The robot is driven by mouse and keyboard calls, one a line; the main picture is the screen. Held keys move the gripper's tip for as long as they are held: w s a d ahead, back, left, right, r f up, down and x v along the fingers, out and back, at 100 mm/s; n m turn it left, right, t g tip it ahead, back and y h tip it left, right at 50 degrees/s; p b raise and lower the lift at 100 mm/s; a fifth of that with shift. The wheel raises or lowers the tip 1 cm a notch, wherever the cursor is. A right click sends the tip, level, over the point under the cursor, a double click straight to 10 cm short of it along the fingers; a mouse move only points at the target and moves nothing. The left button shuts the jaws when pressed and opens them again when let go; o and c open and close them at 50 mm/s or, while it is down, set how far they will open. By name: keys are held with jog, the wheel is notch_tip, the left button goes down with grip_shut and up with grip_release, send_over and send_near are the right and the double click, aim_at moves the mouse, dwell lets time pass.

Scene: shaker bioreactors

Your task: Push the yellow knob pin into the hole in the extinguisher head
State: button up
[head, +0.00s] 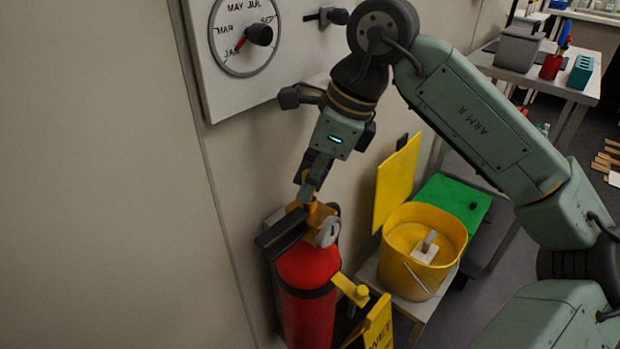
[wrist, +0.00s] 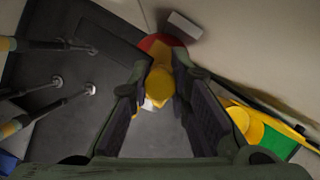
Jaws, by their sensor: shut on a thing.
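The red fire extinguisher (head: 308,290) stands upright by the wall in the head view, with a black lever (head: 281,235) and a round gauge or ring (head: 328,232) on its head. My gripper (head: 309,187) points down just above the extinguisher head. In the wrist view its fingers are on both sides of the yellow knob pin (wrist: 160,82), and my gripper is shut on it. A yellow part of the head (head: 312,214) shows under the fingertips. The hole is hidden, so I cannot tell how far the pin is in. A bit of the red body (wrist: 160,42) shows behind the pin.
A dial panel (head: 217,90) is on the wall above. A yellow bucket (head: 420,282) stands right of the extinguisher, near a yellow board (head: 397,180) and a green lid or panel (head: 455,205). A yellow floor sign (head: 378,325) stands close in front.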

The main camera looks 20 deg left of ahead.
jog(key=shift+f+b, duration=0.75)
jog(key=shift+b, duration=0.1)
dwell(1.1)
jog(key=o, duration=0.9)
